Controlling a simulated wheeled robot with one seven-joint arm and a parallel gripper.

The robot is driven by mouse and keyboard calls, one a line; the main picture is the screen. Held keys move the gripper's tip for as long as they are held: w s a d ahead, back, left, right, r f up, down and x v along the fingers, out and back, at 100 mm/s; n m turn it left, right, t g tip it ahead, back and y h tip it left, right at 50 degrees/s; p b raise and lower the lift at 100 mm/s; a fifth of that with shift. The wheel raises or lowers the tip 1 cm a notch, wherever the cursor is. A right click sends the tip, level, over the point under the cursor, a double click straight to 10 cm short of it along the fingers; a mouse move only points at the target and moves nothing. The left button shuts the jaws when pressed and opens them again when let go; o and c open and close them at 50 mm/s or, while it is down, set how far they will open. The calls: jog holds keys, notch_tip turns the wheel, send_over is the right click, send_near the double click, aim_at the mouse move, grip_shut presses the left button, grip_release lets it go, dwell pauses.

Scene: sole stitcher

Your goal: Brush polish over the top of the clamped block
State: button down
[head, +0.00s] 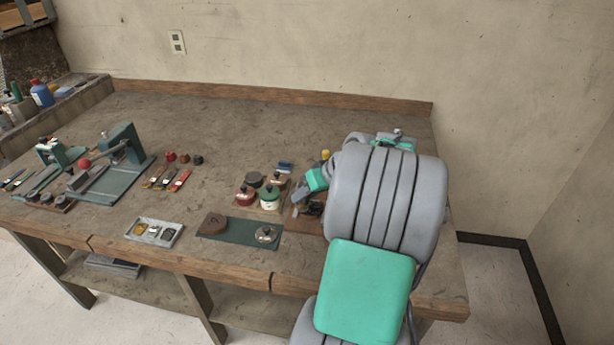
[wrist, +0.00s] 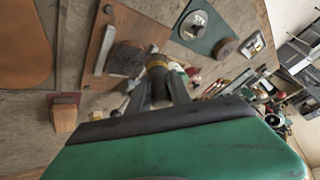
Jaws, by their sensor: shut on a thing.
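My gripper (wrist: 158,78) is shut on a dark, narrow thing with a yellow band, which I take to be the brush (wrist: 157,62). Most of it is hidden between the fingers. In the head view my arm hides much of the board.
A green mat (head: 241,236) bears a brown disc (head: 213,222) and a metal tin (head: 266,234). Several lidded pots, including a green one (head: 269,195), stand behind it. A grey tray (head: 155,233) is farther left. The back middle of the bench (head: 235,120) is clear.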

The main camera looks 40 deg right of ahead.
jog(key=shift+r+p, duration=1.7)
jog(key=shift+r, duration=0.85)
